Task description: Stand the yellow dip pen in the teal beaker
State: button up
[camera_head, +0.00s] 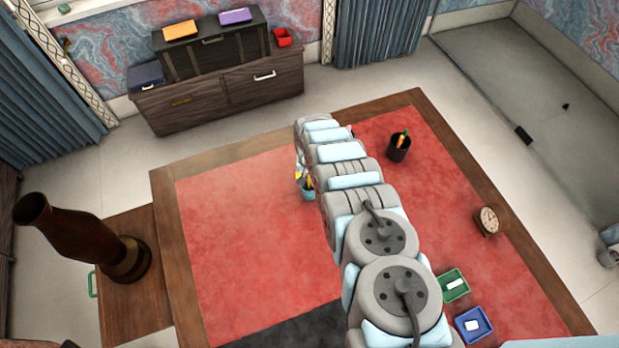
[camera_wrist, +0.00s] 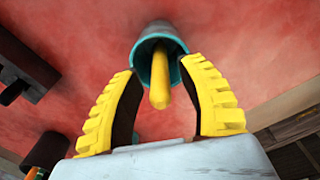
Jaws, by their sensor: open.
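The teal beaker (camera_wrist: 150,30) stands on the red leather desk top, and in the wrist view I look towards its mouth. The yellow dip pen (camera_wrist: 160,90) stands inside it, with its rounded end sticking out towards my camera. My gripper (camera_wrist: 162,70) has its two yellow fingers spread, one on each side of the pen. A gap shows between the pen and each finger. In the head view the beaker (camera_head: 309,194) is partly hidden by my arm, with yellow showing at its mouth. The pen's lower part is hidden inside the beaker.
A dark cup (camera_head: 398,150) with an orange item stands to the right of my arm. A clock (camera_head: 488,220), a green tray (camera_head: 453,285) and a blue tray (camera_head: 473,325) lie near the desk's right side. The left half of the red top (camera_head: 240,230) is clear.

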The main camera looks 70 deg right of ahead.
jog(key=shift+r, duration=5.95)
